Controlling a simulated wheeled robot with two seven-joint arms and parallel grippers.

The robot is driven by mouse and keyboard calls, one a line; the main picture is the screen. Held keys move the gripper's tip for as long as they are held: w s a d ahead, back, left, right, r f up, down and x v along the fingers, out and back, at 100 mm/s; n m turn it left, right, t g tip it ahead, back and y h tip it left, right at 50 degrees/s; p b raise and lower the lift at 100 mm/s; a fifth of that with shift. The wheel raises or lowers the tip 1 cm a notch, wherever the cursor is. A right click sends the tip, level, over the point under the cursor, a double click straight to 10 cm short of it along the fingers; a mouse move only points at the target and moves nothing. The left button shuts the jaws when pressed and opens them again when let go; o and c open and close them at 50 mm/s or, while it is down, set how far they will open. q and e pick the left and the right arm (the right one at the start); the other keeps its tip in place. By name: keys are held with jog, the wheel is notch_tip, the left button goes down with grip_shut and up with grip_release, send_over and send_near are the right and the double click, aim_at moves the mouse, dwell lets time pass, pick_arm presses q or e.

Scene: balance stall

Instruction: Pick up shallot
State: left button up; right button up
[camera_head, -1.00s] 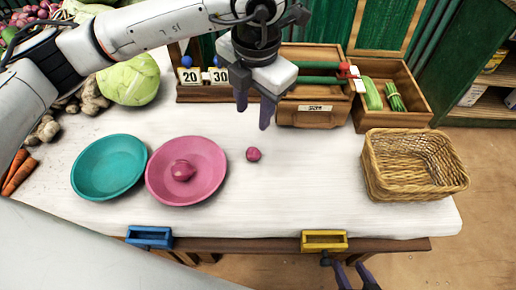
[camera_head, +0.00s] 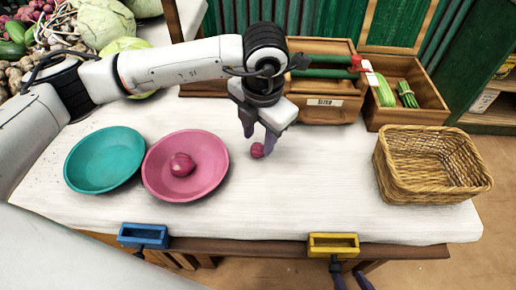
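A small round purple-pink shallot (camera_head: 257,150) lies on the white table, right of the pink plate. Another shallot-like purple-pink bulb (camera_head: 182,164) lies in the pink plate (camera_head: 217,184). My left gripper (camera_head: 259,142) points down at the loose shallot, its dark fingers spread, one fingertip to each side of it or very close; contact cannot be made out. My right gripper (camera_head: 350,282) is at the bottom edge, beyond the table front, its dark fingers apart and empty.
A teal plate (camera_head: 72,171) stands left of the pink one. A wicker basket (camera_head: 386,187) is at right. Wooden crates (camera_head: 330,113) stand behind. Blue (camera_head: 143,237) and yellow (camera_head: 333,245) trays hang at the front edge. The table between shallot and basket is clear.

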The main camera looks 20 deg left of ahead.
aim_at(259, 146)
pick_arm(q)
jog(key=f, duration=0.3)
jog(key=shift+w+a+f, duration=0.1)
jog(key=shift+w+f, duration=0.1)
jog(key=shift+c, duration=0.4)
jog(key=c, duration=0.7)
jog(key=shift+r, duration=0.1)
